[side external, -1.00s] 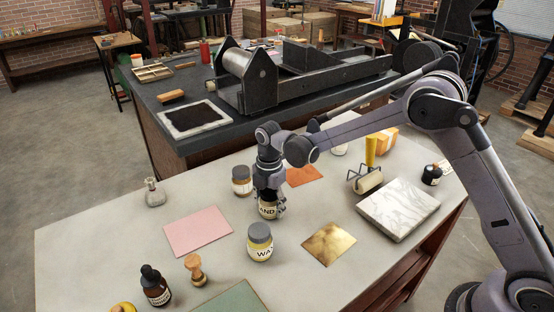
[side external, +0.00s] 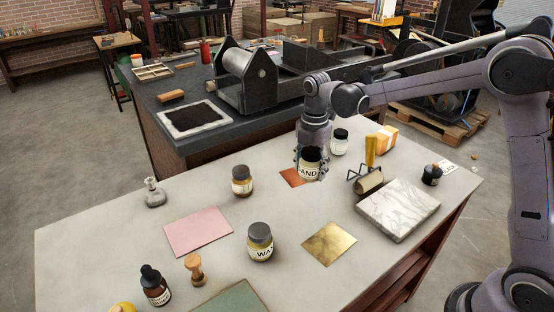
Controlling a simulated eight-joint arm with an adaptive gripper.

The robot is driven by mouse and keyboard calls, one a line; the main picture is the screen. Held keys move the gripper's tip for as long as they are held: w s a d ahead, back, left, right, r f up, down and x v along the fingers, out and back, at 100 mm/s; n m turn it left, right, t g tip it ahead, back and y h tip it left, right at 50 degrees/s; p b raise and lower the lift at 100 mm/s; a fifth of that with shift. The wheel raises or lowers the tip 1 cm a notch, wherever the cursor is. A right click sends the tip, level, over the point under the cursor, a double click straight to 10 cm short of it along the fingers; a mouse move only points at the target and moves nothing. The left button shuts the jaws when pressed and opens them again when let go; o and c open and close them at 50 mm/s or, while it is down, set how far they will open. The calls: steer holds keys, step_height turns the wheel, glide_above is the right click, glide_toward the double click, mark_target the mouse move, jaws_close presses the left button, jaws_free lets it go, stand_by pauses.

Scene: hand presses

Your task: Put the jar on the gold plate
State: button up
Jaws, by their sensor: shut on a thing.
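My gripper (side external: 311,164) is shut on a jar (side external: 310,173) with a dark top and a pale label showing the letters "AND". The fingers cover both sides of the jar, which looks upright. In the picture it overlaps the right part of the copper-orange plate (side external: 290,178); I cannot tell how high it is above the table. The gold plate (side external: 329,244) lies flat and bare on the table, nearer the camera and slightly right of the held jar.
A jar labelled "WAX" (side external: 260,243) stands left of the gold plate. A marble slab (side external: 398,209) and a roller (side external: 369,180) lie to the right. Other jars (side external: 242,181) (side external: 340,142) stand around. A pink sheet (side external: 198,231) lies at left.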

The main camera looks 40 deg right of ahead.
steer(key=s+d+m, duration=0.3)
steer(key=s, duration=0.6)
steer(key=s+d+m, duration=0.2)
steer(key=s+d, duration=0.1)
steer(key=s, duration=0.6)
glide_above(329, 242)
step_height(329, 242, down, 6)
steer(key=shift+f, duration=2.15)
steer(key=shift+f, duration=0.1)
steer(key=o, duration=1.4)
steer(key=shift+c, duration=0.2)
